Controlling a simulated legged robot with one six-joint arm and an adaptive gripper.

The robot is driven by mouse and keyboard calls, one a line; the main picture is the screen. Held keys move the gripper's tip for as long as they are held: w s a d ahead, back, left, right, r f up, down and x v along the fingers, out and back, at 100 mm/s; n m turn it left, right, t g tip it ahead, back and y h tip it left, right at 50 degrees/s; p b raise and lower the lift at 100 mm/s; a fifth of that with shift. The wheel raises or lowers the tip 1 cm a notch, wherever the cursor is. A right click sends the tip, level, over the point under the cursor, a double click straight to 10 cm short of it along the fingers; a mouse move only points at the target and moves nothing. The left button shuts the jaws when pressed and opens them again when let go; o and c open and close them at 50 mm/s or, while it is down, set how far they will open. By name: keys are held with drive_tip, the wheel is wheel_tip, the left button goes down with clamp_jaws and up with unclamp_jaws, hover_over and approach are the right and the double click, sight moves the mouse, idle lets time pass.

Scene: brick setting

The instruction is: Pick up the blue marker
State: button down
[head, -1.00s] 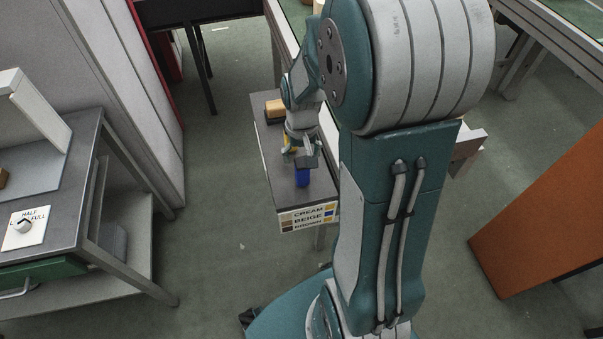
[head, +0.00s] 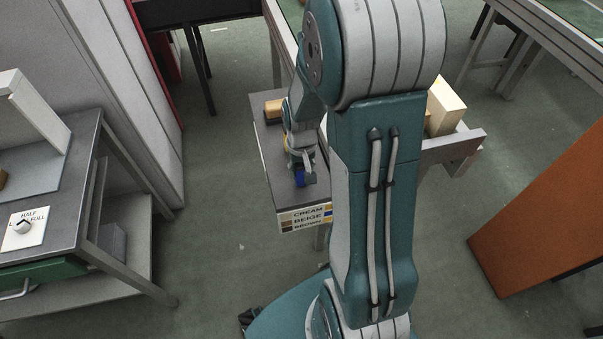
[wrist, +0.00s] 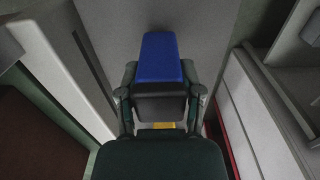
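The blue marker is a small blue block (head: 299,180) on or just over the narrow grey table, near its labelled end. My gripper (head: 302,164) is down at the block and partly covers it in the head view. In the wrist view the blue block (wrist: 160,58) lies between the two fingers of my gripper (wrist: 160,72), one finger close along each side. A dark face shows below its blue face. Whether both fingers touch it, and whether it is off the table, I cannot tell. A bit of yellow (wrist: 164,125) shows below the block.
The narrow table (head: 270,160) carries a tan block (head: 274,107) farther back and a CREAM, BEIGE, BROWN label (head: 305,218) on its end. A cream box (head: 445,105) stands right of my arm. A grey workbench (head: 88,150) is at left. Floor between them is clear.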

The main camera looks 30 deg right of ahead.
idle(0.3)
drive_tip(key=shift+r, duration=0.35)
wheel_tip(320, 180, up, 2)
drive_tip(key=shift+r, duration=0.25)
drive_tip(key=s+a+r, duration=0.4)
drive_tip(key=s+r, duration=0.5)
drive_tip(key=s, duration=0.4)
drive_tip(key=shift+s+r, duration=0.3)
drive_tip(key=shift+r, duration=0.05)
drive_tip(key=c, duration=1.1)
unclamp_jaws()
drive_tip(key=shift+w, duration=0.1)
drive_tip(key=shift+c, duration=0.2)
